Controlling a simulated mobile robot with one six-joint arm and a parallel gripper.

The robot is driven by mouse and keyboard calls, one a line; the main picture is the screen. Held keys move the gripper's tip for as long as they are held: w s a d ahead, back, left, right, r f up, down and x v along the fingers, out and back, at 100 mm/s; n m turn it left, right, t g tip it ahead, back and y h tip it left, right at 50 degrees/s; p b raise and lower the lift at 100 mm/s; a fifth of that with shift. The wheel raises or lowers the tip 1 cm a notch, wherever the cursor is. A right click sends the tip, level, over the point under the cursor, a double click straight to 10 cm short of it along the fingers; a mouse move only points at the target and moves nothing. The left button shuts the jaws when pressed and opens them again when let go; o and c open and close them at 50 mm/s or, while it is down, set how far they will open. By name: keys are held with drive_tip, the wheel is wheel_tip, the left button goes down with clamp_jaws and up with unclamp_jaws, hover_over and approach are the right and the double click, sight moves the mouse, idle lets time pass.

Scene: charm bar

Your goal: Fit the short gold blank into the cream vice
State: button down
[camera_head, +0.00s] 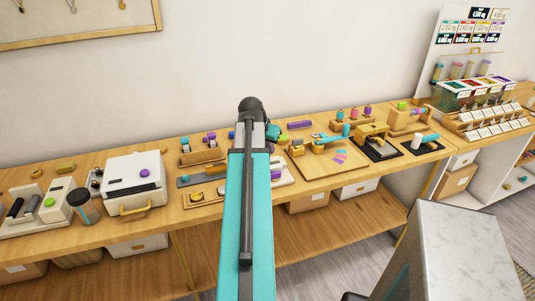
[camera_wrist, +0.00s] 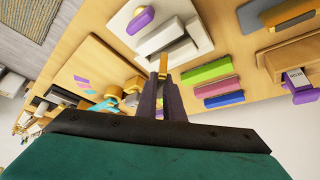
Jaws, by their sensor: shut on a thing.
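My gripper (camera_wrist: 165,82) is shut on the short gold blank (camera_wrist: 163,63), a small gold piece between the fingertips in the wrist view. The cream vice (camera_wrist: 160,37) is a pale block with a purple handle (camera_wrist: 140,19), directly beyond the fingertips. The blank's far end is at the near edge of the vice; I cannot tell whether it touches or sits between the jaws. In the head view, the vice (camera_head: 287,172) is mostly hidden behind my teal arm, with its purple handle (camera_head: 276,174) showing. The gripper and blank are hidden there.
A white case (camera_head: 135,180) stands left.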

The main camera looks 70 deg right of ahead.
drive_tip(key=shift+d, duration=0.15)
drive_tip(key=shift+w+d, duration=0.15)
drive_tip(key=shift+d, duration=0.05)
drive_tip(key=shift+f+p, duration=0.7)
drive_tip(key=shift+f, duration=1.1)
drive_tip(key=shift+f, duration=0.45)
drive_tip(key=c, duration=1.9)
unclamp_jaws()
drive_tip(key=shift+r, duration=0.1)
